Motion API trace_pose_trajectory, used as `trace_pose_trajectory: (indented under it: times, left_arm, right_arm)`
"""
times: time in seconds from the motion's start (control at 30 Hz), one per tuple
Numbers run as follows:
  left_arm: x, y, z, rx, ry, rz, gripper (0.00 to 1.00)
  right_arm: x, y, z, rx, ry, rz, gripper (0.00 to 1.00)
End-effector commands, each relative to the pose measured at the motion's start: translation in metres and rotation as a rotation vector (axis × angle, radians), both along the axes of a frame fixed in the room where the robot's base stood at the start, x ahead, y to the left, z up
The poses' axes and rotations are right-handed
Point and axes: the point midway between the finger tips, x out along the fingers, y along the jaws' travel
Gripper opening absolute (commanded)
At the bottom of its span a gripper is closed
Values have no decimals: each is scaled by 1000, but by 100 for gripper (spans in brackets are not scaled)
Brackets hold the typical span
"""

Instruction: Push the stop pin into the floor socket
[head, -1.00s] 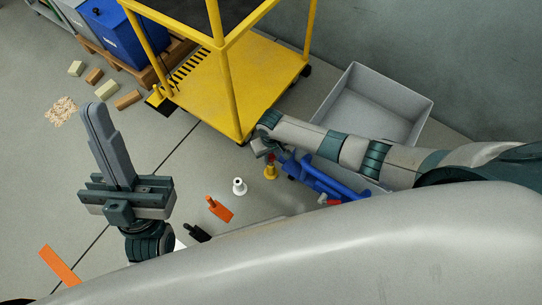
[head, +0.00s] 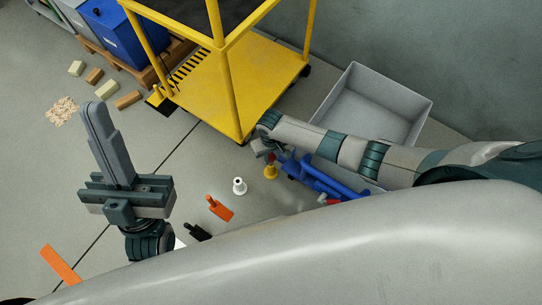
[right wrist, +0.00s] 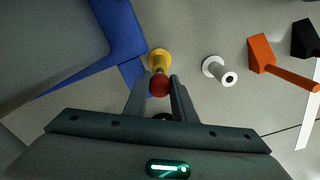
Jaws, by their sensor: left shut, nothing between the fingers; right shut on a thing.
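The stop pin shows as a red round knob (right wrist: 160,86) with a short dark stem in the right wrist view. The yellow flanged floor socket (right wrist: 159,58) is right beyond the knob, and the stem lines up with it. How deep the pin sits in it, I cannot tell. In the head view the red knob (head: 271,157) is just above the yellow socket (head: 270,172). My right gripper (right wrist: 160,88) is shut on the red knob. My left gripper (head: 97,108) is shut and empty, raised over the floor at the left.
A white flanged piece (head: 239,186), an orange block with a handle (head: 219,208) and a black one (head: 198,231) are left of the socket. A blue frame (head: 322,180) lies close on its right. A yellow cart (head: 240,85) and grey bin (head: 375,105) stand behind.

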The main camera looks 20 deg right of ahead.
Motion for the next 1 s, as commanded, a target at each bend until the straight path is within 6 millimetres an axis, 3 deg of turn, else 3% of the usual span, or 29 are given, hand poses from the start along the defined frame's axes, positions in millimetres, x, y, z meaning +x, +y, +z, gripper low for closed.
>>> trace_pose_trajectory:
  times: [0.5,1.0]
  left_arm:
    - [0,0,18,0,0,0,0]
    - [0,0,18,0,0,0,0]
  right_arm:
    - [0,0,15,0,0,0,4]
    - [0,0,16,0,0,0,4]
